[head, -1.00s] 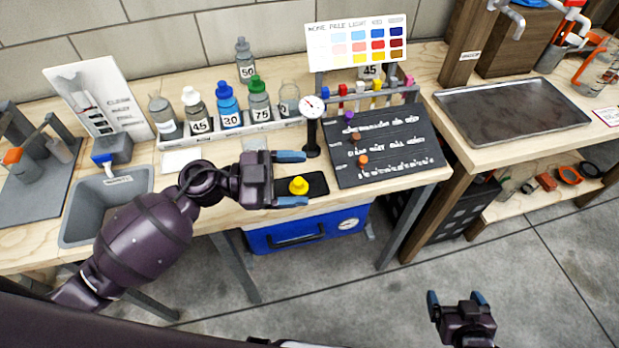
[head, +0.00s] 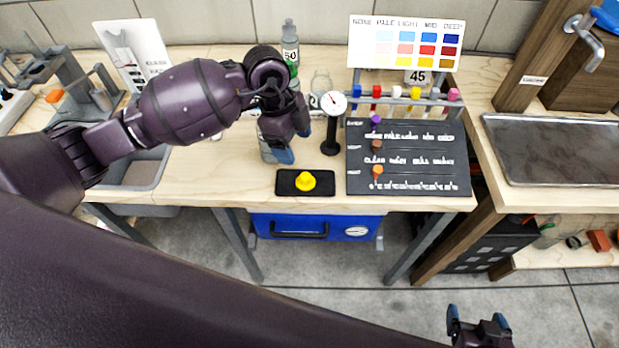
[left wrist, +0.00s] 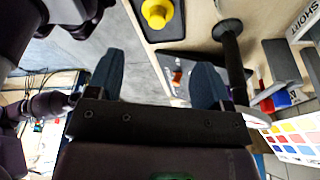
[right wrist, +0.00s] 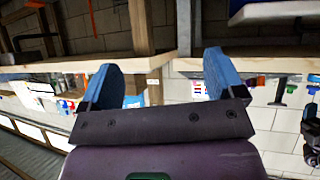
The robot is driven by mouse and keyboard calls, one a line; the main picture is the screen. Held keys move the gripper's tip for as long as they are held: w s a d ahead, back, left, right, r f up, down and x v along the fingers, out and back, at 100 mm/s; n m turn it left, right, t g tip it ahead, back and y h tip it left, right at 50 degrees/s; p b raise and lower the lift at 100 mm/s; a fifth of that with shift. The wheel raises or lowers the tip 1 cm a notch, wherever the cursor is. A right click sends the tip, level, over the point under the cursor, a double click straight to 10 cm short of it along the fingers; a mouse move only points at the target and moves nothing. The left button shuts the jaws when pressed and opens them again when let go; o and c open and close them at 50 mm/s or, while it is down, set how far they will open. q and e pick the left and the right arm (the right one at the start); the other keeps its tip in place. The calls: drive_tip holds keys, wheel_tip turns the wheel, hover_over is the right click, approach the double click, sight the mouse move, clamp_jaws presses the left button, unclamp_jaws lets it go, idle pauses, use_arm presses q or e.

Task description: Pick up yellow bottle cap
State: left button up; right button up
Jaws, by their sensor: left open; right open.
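The yellow bottle cap (head: 305,181) sits on a small black mat (head: 289,188) near the front edge of the workbench. It also shows at the top of the left wrist view (left wrist: 157,12). My left gripper (head: 290,145) is above the bench, behind and a little left of the cap in the head view, pointing down. Its fingers (left wrist: 160,80) are apart with nothing between them, and it does not touch the cap. My right gripper (head: 478,325) is low over the floor at the lower right, open and empty; its spread fingers show in the right wrist view (right wrist: 165,75).
A dial gauge on a stand (head: 332,125) is just right of my left gripper. A black board (head: 408,160) with coloured pegs lies right of the mat. A grey bottle (head: 290,45) stands behind. My left arm hides other bottles. A blue case (head: 315,227) is under the bench.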

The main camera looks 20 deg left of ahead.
sight(305, 175)
use_arm(q)
drive_tip(key=b+x, duration=0.1)
drive_tip(key=x, duration=0.9)
drive_tip(key=shift+s+f+b, duration=0.2)
drive_tip(key=shift+f+b, duration=0.1)
drive_tip(key=shift+b, duration=0.1)
drive_tip(key=c, duration=0.9)
